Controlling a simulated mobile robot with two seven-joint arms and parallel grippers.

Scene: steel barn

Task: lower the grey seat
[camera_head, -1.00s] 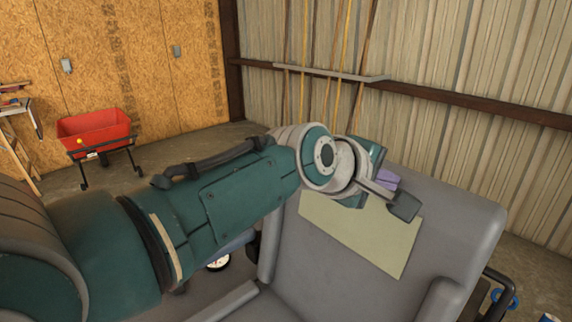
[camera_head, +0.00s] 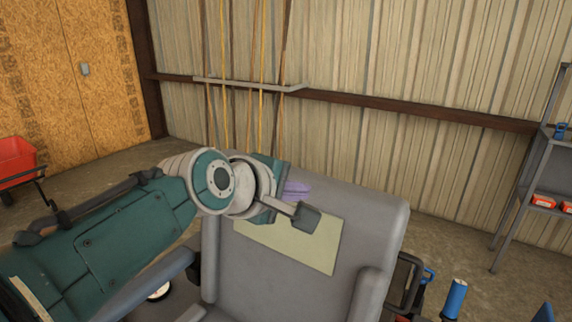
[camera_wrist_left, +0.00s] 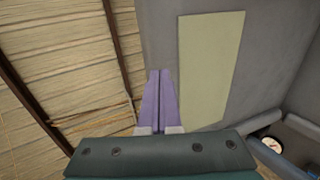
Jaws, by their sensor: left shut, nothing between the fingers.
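The grey seat (camera_head: 375,225) stands with its backrest raised, tilted back, in the lower middle of the head view. A pale green panel (camera_head: 318,250) lies on the front of the backrest. My left gripper (camera_head: 297,190) is at the upper part of the backrest, near the panel's top edge. In the left wrist view its purple fingers (camera_wrist_left: 154,100) are together and empty, beside the green panel (camera_wrist_left: 209,65) and over the grey backrest (camera_wrist_left: 268,60). I cannot tell whether the fingertips touch it. My left arm hides part of the seat. My right gripper is not in view.
A corrugated wall (camera_head: 440,70) with a brown rail (camera_head: 420,110) stands behind the seat. A metal shelf (camera_head: 522,190) is at the right. A blue cylinder (camera_head: 455,297) stands beside the seat. A red cart (camera_head: 14,160) is at the far left. Floor shows between seat and wall.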

